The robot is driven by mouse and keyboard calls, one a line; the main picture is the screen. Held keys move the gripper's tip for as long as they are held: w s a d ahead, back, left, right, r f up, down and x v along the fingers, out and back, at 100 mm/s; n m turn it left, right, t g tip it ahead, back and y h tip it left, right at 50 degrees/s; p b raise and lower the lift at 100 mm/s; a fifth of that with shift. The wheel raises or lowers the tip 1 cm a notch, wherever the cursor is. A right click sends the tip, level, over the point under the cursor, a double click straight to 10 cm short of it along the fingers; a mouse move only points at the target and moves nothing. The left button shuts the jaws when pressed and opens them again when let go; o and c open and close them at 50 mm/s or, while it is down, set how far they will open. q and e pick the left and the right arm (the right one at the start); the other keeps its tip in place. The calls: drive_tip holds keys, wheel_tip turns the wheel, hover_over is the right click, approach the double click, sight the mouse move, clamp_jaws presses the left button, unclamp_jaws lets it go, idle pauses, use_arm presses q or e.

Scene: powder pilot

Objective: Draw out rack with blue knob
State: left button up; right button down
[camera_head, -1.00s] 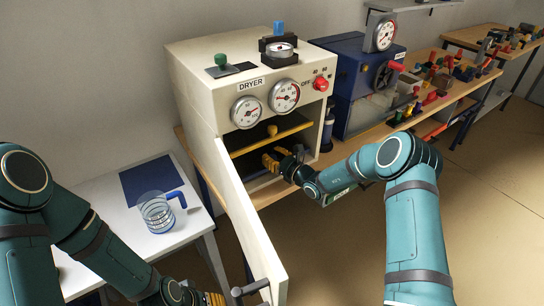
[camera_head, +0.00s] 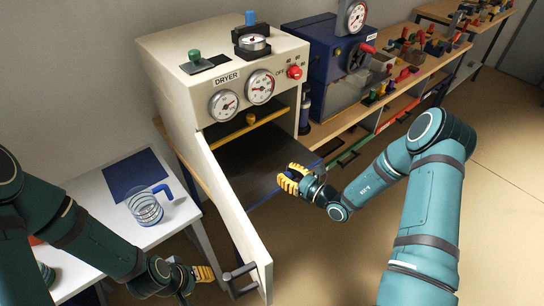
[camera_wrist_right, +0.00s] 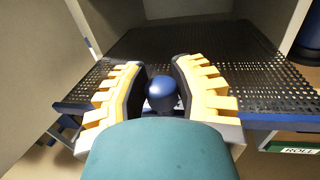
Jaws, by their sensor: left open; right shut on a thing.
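The dryer (camera_head: 170,70) is a cream box with its door (camera_head: 232,215) swung open. A dark perforated rack with a blue front edge (camera_head: 258,160) sticks out of its lower opening; it also shows in the right wrist view (camera_wrist_right: 195,45). My right gripper (camera_head: 288,179) is shut on the rack's blue knob (camera_wrist_right: 162,93), which sits between its yellow-padded fingers. A second rack with a yellow edge and a yellow knob (camera_head: 251,118) sits inside above it. My left gripper (camera_head: 207,274) is open, left of the door's handle (camera_head: 240,274), at the lower end of the door.
A blue machine (camera_head: 335,65) stands right of the dryer on the wooden bench. The floor in front is clear.

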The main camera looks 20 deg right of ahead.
drive_tip(key=shift+s+a+p+v, duration=0.1)
drive_tip(key=shift+a+p+v, duration=0.1)
drive_tip(key=shift+v, duration=0.9)
drive_tip(key=shift+s+a+p+v, duration=0.1)
drive_tip(key=shift+s+a+v, duration=0.05)
drive_tip(key=shift+v, duration=0.95)
drive_tip(key=c, duration=0.7)
unclamp_jaws()
drive_tip(key=v, duration=1.2)
drive_tip(key=shift+f, duration=0.1)
